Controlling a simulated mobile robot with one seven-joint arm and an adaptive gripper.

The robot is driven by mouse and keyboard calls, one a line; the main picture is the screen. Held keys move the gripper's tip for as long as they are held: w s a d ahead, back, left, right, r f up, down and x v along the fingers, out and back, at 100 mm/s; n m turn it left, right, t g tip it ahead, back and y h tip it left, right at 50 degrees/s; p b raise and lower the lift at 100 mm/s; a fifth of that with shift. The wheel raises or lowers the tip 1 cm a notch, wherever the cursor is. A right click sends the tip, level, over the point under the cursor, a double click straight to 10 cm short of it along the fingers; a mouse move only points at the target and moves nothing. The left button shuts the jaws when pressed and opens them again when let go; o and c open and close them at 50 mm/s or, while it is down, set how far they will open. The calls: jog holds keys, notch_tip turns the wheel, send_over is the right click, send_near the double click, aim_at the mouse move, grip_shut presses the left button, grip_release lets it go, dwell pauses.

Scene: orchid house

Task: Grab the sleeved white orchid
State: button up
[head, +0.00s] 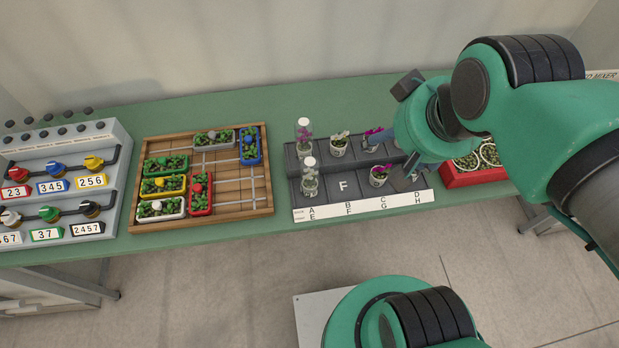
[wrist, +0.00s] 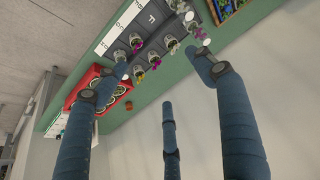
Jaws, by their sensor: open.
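Two tall plants in clear sleeves stand at the left end of the dark stepped rack (head: 289,163). The front sleeved orchid (head: 310,178), by label E, has a white top. The rear sleeved orchid (head: 303,135), by label A, shows white and some purple. Flower colours inside the sleeves are hard to tell. My gripper (head: 392,140) is over the right part of the rack, to the right of both sleeved plants. In the wrist view my gripper (wrist: 163,70) has its fingers spread wide with nothing between them. The arm hides part of the rack's right end.
Unsleeved potted orchids stand nearby: a white-flowered one (head: 339,145) at the back and a purple one (head: 379,175) in front. Slot F (head: 343,186) is empty. A red tray (head: 467,180) of pots lies right; a wooden planter board (head: 236,186) and numbered valve panel (head: 75,136) lie left.

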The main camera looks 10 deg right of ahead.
jog(key=shift+w, duration=0.1)
jog(key=m+g, duration=0.5)
jog(key=g, duration=0.1)
send_over(309, 168)
jog(key=w, duration=0.2)
notch_tip(309, 168, down, 26)
jog(key=shift+d+f, duration=0.15)
jog(key=shift+f, duration=0.1)
jog(key=shift+f+b, duration=0.7)
jog(key=shift+f, duration=3.6)
